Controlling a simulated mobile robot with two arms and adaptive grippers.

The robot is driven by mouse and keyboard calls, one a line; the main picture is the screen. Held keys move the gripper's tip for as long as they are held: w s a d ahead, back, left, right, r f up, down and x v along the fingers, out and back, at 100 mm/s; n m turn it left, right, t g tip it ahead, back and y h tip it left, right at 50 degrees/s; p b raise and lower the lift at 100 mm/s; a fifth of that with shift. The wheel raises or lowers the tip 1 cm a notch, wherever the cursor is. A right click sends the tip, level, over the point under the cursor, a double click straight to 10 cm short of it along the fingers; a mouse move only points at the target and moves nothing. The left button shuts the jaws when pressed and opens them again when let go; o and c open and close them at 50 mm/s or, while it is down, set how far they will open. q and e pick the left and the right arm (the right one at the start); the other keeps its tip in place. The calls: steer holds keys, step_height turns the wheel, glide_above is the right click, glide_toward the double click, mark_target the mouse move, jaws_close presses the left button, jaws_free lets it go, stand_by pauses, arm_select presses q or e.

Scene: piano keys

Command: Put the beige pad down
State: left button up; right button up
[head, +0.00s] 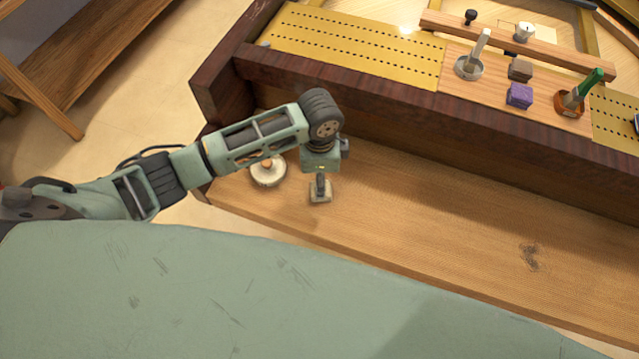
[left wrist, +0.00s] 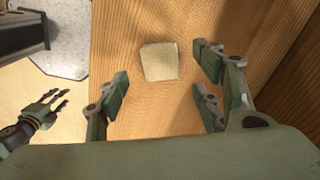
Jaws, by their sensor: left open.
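The beige pad (left wrist: 158,62) is a small, roughly square piece. It lies on the wooden ledge (head: 440,230) in front of the dark red-brown board. My left gripper (head: 320,184) is just above the pad, pointing down. In the left wrist view the left gripper (left wrist: 160,86) is open, with its fingers on both sides of the pad and visible gaps between them and it.
A round whitish piece with a wooden knob (head: 267,171) stands close to the left of my left gripper. The dark board (head: 400,118) rises behind the ledge. Beyond it are a purple block (head: 519,95), a brown block (head: 520,68) and handled tools. The ledge is clear to the right.

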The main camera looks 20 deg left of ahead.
arm_select(q)
step_height(320, 180, up, 6)
steer(key=shift+f, duration=0.2)
steer(key=shift+s, duration=0.1)
stand_by(0.5)
